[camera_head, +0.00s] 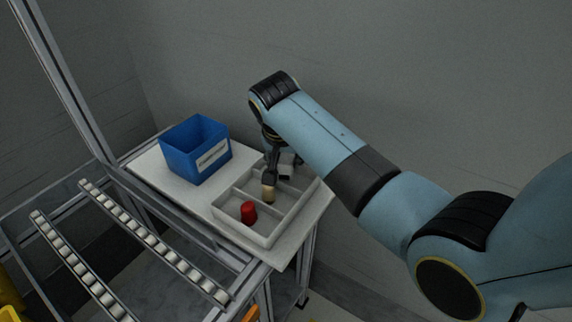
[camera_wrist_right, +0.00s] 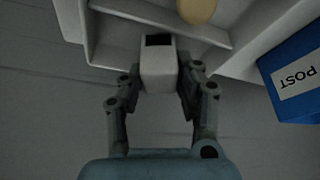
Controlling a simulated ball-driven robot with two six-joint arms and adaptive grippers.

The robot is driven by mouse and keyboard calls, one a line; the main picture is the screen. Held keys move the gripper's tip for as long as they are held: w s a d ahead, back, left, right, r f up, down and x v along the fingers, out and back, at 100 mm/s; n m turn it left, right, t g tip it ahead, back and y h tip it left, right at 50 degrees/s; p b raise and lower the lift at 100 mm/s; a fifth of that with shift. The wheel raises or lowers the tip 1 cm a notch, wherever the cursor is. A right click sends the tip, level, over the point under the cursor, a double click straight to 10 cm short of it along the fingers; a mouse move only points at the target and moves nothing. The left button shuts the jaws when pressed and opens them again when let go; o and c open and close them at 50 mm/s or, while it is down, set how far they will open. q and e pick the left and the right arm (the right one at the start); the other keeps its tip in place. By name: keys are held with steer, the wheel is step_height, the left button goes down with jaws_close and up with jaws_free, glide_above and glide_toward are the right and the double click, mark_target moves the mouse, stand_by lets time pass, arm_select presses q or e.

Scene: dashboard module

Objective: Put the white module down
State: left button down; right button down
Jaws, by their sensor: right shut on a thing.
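The white module (camera_wrist_right: 159,68) is a small white block with a dark patch on one end. My right gripper (camera_wrist_right: 159,80) is shut on it, one finger at each side, in the right wrist view. In the head view my right gripper (camera_head: 273,170) reaches down over the back part of the white divided tray (camera_head: 268,240). The module (camera_head: 286,165) shows there partly behind the fingers. I cannot tell whether it touches the tray floor. My left gripper is not in view.
A red cylinder (camera_head: 248,212) and a tan round piece (camera_head: 268,194) are in the tray's compartments. A blue labelled bin (camera_head: 195,150) stands left of the tray on the white table (camera_head: 150,172). Two roller rails (camera_head: 150,240) lie at the front left.

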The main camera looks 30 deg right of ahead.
steer(key=shift+f, duration=0.8)
steer(key=c, duration=1.2)
jaws_free()
steer(key=shift+f, duration=0.1)
steer(key=p+v, duration=0.1)
steer(key=v, duration=1.1)
